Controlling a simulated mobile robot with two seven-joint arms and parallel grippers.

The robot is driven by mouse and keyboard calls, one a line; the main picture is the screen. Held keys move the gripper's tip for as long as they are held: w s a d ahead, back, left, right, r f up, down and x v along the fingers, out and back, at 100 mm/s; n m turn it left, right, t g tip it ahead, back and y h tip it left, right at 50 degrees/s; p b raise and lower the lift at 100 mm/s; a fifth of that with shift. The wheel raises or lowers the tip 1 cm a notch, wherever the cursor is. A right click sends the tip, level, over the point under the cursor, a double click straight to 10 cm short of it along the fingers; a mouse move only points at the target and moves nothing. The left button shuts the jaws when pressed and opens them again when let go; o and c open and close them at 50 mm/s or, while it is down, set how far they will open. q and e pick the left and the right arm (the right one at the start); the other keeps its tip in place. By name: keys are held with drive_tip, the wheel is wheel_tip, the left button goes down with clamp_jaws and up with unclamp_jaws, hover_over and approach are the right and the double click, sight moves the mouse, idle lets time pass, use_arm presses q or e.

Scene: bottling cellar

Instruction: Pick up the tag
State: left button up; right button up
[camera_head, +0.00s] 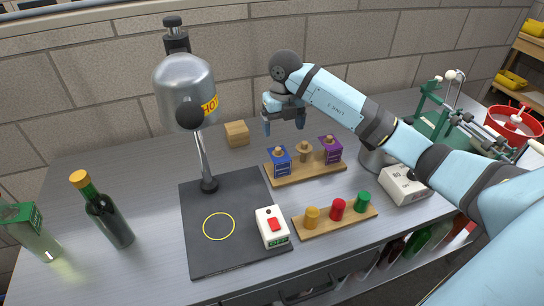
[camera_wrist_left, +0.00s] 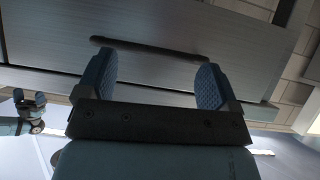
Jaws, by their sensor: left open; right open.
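A blue labelled tag-like piece (camera_head: 280,162) and a purple one (camera_head: 331,150) sit on pegs of a wooden board (camera_head: 306,175). The middle peg (camera_head: 304,152) between them is bare. I cannot tell which piece is the tag. My right gripper (camera_head: 284,126) is open and empty, pointing down above and behind the blue piece, apart from it. My left gripper (camera_wrist_left: 155,80) is open and empty in the left wrist view, facing a drawer front with a dark handle (camera_wrist_left: 150,47). It is out of the head view.
A heat hood marked HOT (camera_head: 185,92) stands over a dark mat (camera_head: 208,255). A switch box (camera_head: 272,226), a board of coloured caps (camera_head: 335,222), a wooden block (camera_head: 237,134), a green bottle (camera_head: 108,220) and a white dial box (camera_head: 403,187) surround the pegs.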

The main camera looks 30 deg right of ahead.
hover_over(282, 159)
drive_tip(key=f, duration=0.4)
drive_tip(key=shift+w+d+f, duration=0.1)
drive_tip(key=shift+d+f, duration=0.15)
wheel_tip(282, 159, down, 4)
drive_tip(key=shift+r, duration=0.25)
drive_tip(key=shift+a+f, duration=0.1)
drive_tip(key=shift+f, duration=0.4)
drive_tip(key=f, duration=0.2)
drive_tip(key=f+p, duration=0.1)
drive_tip(key=shift+a+f, duration=0.25)
drive_tip(key=shift+f, duration=0.5)
use_arm(q)
drive_tip(key=shift+s, duration=0.9)
use_arm(e)
drive_tip(key=c, duration=0.7)
